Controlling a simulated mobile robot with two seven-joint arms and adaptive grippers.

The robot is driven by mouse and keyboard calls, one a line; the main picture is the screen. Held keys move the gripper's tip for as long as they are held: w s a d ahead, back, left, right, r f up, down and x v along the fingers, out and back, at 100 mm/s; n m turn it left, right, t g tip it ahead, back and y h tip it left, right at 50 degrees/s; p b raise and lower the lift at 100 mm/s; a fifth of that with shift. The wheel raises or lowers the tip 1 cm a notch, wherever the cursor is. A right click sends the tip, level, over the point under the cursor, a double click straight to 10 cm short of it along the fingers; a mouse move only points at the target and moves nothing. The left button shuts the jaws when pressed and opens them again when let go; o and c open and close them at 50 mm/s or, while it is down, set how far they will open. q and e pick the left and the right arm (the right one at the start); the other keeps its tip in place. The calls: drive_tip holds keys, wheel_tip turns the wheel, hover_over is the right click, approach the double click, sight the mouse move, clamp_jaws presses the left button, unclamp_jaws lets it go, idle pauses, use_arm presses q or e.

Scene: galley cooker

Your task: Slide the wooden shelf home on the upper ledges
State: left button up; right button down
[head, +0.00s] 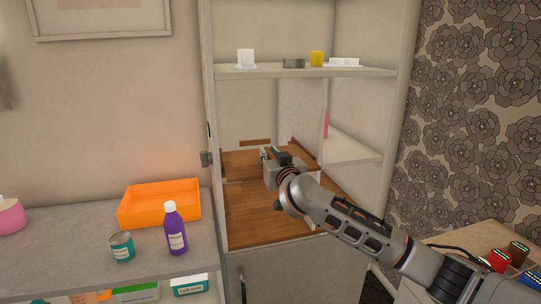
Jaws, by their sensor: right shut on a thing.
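The wooden shelf (238,161) is a brown board inside the left bay of the tall pale cabinet, above the brown wooden floor (262,218) of that bay. My right gripper (268,155) reaches in from the lower right and is shut on the shelf. The gripper and wrist hide part of the shelf's right side. A brown strip (301,147) shows along the bay's right wall; I cannot tell whether it is a ledge or part of the shelf. Whether the shelf rests on ledges is not clear. My left gripper is out of view.
The bay's left post (211,120) and middle divider (325,115) flank the shelf. A pale upper shelf (300,72) holds small items. On the left counter are an orange tray (160,205), purple bottle (175,230) and teal can (122,247).

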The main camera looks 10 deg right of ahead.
sight(273, 157)
drive_tip(key=shift+w, duration=0.9)
drive_tip(key=shift+w, duration=0.35)
drive_tip(key=shift+w+a, duration=0.1)
drive_tip(key=shift+w, duration=2)
drive_tip(key=c, duration=1.8)
unclamp_jaws()
drive_tip(key=shift+w, duration=0.1)
drive_tip(key=shift+c, duration=0.2)
drive_tip(key=o, duration=0.6)
drive_tip(key=shift+s+d, duration=0.2)
drive_tip(key=shift+s, duration=4.85)
